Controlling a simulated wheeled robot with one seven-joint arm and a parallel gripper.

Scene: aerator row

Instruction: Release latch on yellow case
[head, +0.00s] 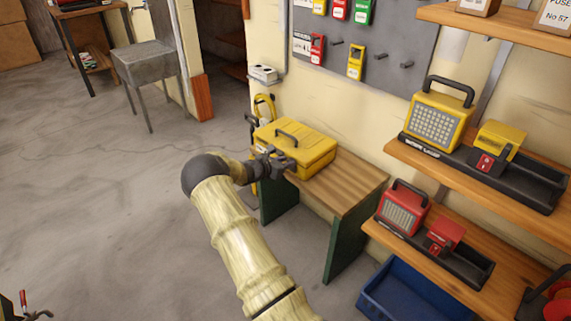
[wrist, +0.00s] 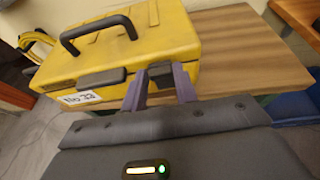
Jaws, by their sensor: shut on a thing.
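The yellow case (head: 300,146) lies closed on the wooden bench, with its dark handle on the lid. In the wrist view the case (wrist: 130,45) fills the upper left, with a white label (wrist: 80,99) reading "No 33". One dark latch (wrist: 102,78) on its front edge sits above the label, clear of my fingers. My gripper (head: 284,162) is at the front side of the case. In the wrist view my gripper (wrist: 160,84) has its two purple-grey fingers on either side of a second dark latch (wrist: 160,70) and is shut on it. The finger contact is partly hidden.
The bench top (head: 350,185) is bare to the right of the case. A shelf with a yellow lamp (head: 436,120) and a lower shelf with a red lamp (head: 402,208) stand to the right. A blue bin (head: 410,292) is on the floor. A yellow hose (head: 263,103) hangs behind the case.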

